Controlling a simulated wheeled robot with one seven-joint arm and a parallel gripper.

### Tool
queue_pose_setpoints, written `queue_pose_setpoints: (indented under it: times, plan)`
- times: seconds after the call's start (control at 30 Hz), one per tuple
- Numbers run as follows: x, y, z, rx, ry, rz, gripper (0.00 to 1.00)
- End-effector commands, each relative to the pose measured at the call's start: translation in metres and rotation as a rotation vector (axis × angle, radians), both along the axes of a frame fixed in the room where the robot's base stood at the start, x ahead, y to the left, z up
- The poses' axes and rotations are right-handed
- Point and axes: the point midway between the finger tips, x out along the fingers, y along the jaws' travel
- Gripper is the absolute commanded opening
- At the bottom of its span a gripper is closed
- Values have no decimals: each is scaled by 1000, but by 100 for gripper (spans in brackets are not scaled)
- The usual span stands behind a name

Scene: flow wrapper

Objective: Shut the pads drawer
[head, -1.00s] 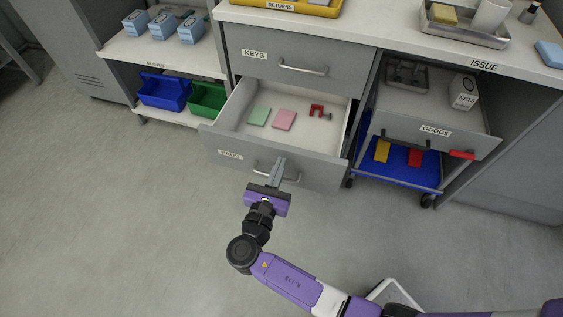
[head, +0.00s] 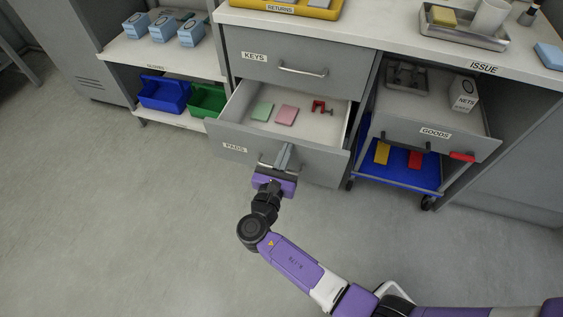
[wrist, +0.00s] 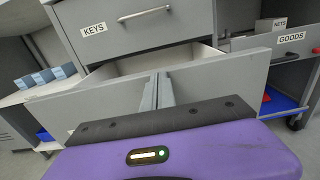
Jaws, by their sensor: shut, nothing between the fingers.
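The pads drawer (head: 226,152) is a grey drawer pulled part way out below the keys drawer. A green pad (head: 262,112), a pink pad (head: 286,115) and a red clamp-like item (head: 322,107) lie inside it. My gripper (head: 284,152) is shut and empty, with its fingertips at the front panel by the handle. In the wrist view the shut fingers (wrist: 158,90) point at the drawer's front (wrist: 105,104); I cannot tell for sure whether they touch it. The fingers hide part of the handle.
The keys drawer (head: 266,66) above is closed. The open goods drawer (head: 400,128) is to the right, over a cart with a blue tray (head: 400,176). Blue (head: 165,93) and green (head: 207,99) bins sit on the left shelf. The floor in front is clear.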

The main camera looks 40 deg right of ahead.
Motion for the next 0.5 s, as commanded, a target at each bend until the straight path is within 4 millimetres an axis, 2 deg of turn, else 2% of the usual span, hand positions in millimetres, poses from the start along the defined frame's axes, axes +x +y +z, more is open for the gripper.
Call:
queue_pose_setpoints:
  times: [0.03, 0.2, 0.5]
  plan:
    - [7, -12, 1, 0, -1, -7, 0]
    - [33, -48, 0, 1, -3, -8, 0]
    - [75, -106, -2, 0, -2, -6, 0]
